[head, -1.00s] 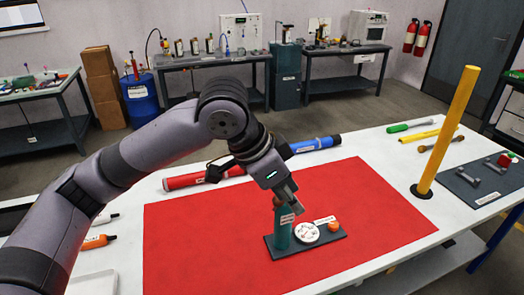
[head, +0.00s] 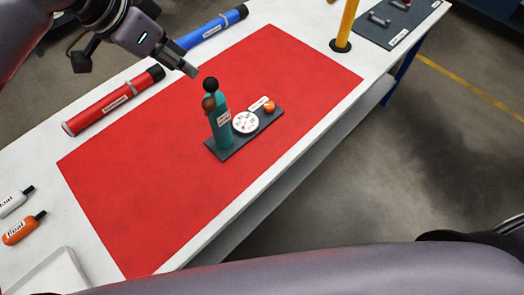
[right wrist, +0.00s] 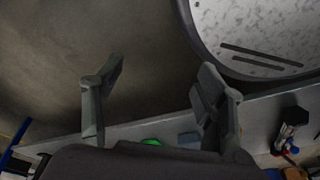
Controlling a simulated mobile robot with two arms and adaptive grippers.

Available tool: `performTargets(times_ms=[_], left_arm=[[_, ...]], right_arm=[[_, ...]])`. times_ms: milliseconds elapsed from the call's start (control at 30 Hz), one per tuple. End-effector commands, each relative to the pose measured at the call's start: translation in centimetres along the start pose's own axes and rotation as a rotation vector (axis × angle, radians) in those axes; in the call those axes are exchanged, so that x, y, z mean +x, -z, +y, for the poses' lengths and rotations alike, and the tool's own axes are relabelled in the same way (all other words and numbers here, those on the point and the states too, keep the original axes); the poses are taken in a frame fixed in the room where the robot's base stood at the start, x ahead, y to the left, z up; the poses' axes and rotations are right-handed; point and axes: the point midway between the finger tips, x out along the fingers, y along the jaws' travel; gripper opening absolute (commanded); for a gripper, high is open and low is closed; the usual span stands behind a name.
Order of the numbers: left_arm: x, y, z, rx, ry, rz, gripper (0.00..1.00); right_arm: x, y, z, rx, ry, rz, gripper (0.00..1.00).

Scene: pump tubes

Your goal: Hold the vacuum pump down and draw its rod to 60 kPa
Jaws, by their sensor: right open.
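The vacuum pump (head: 222,131) is a teal cylinder upright on a dark base plate (head: 232,149), on the red mat (head: 150,190). A black ball (head: 211,84) tops it, with a brown ball (head: 208,103) just below, on the near side. A round white gauge (head: 245,122) and an orange knob (head: 268,105) sit beside the cylinder; the gauge reading is too small to tell. My left gripper (head: 192,71) is just up and left of the black ball, apart from it; its finger gap is not clear. My right gripper (right wrist: 160,85) is open and empty in the right wrist view.
A red tube (head: 112,103) and a blue tube (head: 208,29) lie along the mat's far edge. A yellow post (head: 347,24) stands at the top right. Much of the mat is bare.

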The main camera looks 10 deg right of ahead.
Motion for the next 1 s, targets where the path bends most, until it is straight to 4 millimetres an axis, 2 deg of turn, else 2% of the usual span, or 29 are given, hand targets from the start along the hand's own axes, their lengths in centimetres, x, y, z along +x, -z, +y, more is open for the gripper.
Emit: performTargets(times_ms=[33, 200, 300, 367, 500, 600, 733, 900, 967, 1000], left_arm=[[0.0, 0.0, 0.0, -0.001, 0.0, 0.0, 0.33], [0.0, 0.0, 0.0, -0.001, 0.0, 0.0, 0.33], [0.0, 0.0, 0.0, -0.001, 0.0, 0.0, 0.33], [0.0, 0.0, 0.0, -0.001, 0.0, 0.0, 0.33], [0.0, 0.0, 0.0, -0.001, 0.0, 0.0, 0.33], [0.0, 0.0, 0.0, -0.001, 0.0, 0.0, 0.33], [0.0, 0.0, 0.0, -0.001, 0.0, 0.0, 0.33], [0.0, 0.0, 0.0, -0.001, 0.0, 0.0, 0.33], [0.0, 0.0, 0.0, -0.001, 0.0, 0.0, 0.33], [0.0, 0.0, 0.0, -0.001, 0.0, 0.0, 0.33]], right_arm=[[-0.4, 2.8, 0.2, 0.094, 0.02, 0.063, 0.65], [-3.4, 11.8, -0.9, 0.495, 0.177, 0.253, 0.65], [-6.0, 16.4, -2.4, 0.731, 0.317, 0.321, 0.65], [-7.9, 18.8, -3.4, 0.872, 0.414, 0.342, 0.65], [-12.9, 23.3, -6.2, 1.191, 0.663, 0.326, 0.65], [-16.9, 25.8, -8.5, 1.417, 0.852, 0.252, 0.65], [-22.4, 27.8, -11.4, 1.701, 1.085, 0.074, 0.65], [-29.7, 29.0, -14.7, 2.052, 1.328, -0.291, 0.65], [-31.9, 29.1, -15.6, 2.159, 1.384, -0.437, 0.65], [-33.4, 30.0, -16.4, 2.167, 1.432, -0.488, 0.65]])
